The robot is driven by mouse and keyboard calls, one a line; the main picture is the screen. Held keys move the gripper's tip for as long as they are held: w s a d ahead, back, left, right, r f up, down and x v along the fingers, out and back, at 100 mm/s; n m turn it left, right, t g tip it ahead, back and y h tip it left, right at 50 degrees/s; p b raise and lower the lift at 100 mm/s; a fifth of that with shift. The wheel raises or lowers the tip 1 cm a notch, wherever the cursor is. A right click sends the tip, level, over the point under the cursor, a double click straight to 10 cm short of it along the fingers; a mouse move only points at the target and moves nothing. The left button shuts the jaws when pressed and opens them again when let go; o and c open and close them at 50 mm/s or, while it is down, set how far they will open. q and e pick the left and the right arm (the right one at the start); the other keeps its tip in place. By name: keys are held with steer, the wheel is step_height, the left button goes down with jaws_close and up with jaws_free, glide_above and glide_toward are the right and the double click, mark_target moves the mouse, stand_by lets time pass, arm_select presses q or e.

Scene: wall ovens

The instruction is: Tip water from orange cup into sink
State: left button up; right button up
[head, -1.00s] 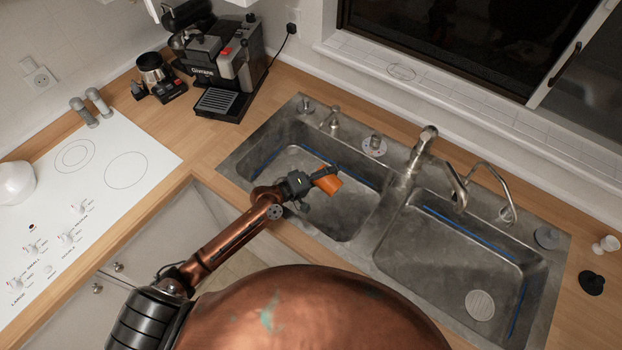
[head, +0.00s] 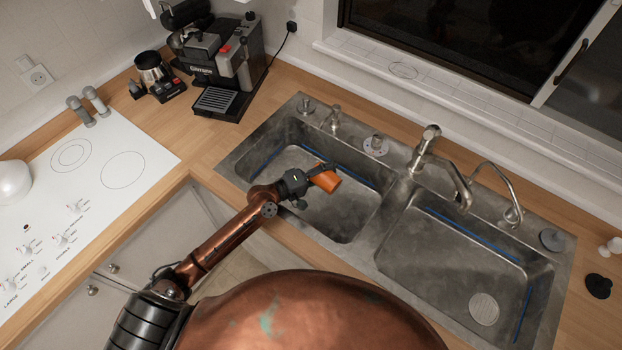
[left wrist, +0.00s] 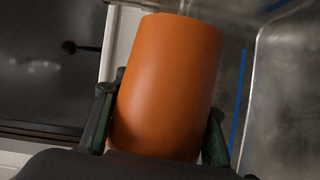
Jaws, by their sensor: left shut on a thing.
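The orange cup (head: 326,180) is in my left gripper (head: 318,176), over the left basin of the steel sink (head: 362,257). The cup lies tilted well over on its side in the head view. In the left wrist view the cup (left wrist: 166,88) fills the middle, with a dark finger of the left gripper (left wrist: 160,128) on each side of it. The left gripper is shut on the cup. The cup's opening and any water are hidden from both views. My right gripper is out of view.
A tall faucet (head: 424,150) and a thinner curved tap (head: 512,212) stand behind the sink. A coffee machine (head: 222,70) and a white cooktop (head: 85,190) are to the left. The right basin (head: 450,265) is empty.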

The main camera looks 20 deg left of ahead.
arm_select(q)
steer(key=shift+a+r+n+b, duration=0.1)
steer(key=shift+r+n+b, duration=0.05)
steer(key=shift+n+b, duration=0.3)
steer(key=shift+w+a+r+n+h+b, duration=0.1)
steer(key=shift+a+r+n+h+b, duration=0.1)
steer(key=shift+n+h+b, duration=0.25)
stand_by(0.3)
steer(key=shift+a+r+n+t+b, duration=0.15)
steer(key=shift+n+t+b, duration=0.15)
steer(key=shift+t+b, duration=0.25)
steer(key=shift+w+r, duration=0.1)
steer(key=shift+r, duration=0.15)
steer(key=shift+w+a+r+n+t, duration=0.1)
steer(key=shift+a+r+n+t, duration=0.1)
steer(key=shift+r+n, duration=0.45)
steer(key=shift+w+a+r+n+t, duration=0.1)
steer(key=shift+a+r+n+t, duration=0.05)
steer(key=shift+r+n, duration=0.45)
stand_by(0.7)
steer(key=shift+f, duration=0.2)
